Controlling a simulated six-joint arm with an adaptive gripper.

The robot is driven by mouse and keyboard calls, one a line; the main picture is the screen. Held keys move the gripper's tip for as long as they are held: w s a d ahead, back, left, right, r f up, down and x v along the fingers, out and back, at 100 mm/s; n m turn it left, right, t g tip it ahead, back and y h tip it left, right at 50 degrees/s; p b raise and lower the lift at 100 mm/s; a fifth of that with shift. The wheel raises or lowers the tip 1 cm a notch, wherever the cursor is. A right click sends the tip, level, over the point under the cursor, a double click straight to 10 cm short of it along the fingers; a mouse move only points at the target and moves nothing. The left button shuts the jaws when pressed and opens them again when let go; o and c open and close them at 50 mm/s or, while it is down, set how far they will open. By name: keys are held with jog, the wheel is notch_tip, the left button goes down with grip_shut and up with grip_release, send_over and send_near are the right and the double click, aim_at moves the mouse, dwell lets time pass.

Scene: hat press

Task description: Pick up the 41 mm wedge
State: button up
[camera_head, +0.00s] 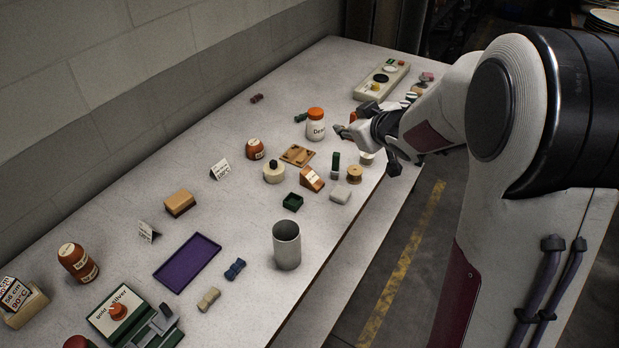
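A brown wedge-shaped block (312,178) with a pale label on its sloped face stands in the middle of the table. Its label is too small to read, so I cannot tell whether it is the 41 mm one. My gripper (371,148) is up and to the right of this block, apart from it, near the table's right edge. Its fingers look spread, with nothing seen between them, though the arm partly hides it.
A metal cup (287,245) stands nearer. A purple tray (187,262) lies left.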

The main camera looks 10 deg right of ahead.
jog(key=w+a+f+n+y, duration=0.2)
jog(key=w+f+y, duration=0.1)
jog(key=f, duration=0.4)
jog(key=n+g+y, duration=0.1)
jog(key=g+y, duration=0.1)
jog(key=y, duration=0.3)
send_near(307, 171)
jog(key=shift+w+a, duration=0.85)
jog(key=shift+a, duration=0.2)
jog(key=shift+d+f, duration=0.15)
jog(key=shift+f, duration=0.4)
jog(key=shift+x, duration=1.3)
jog(key=shift+w, duration=0.1)
jog(key=shift+x, duration=2.55)
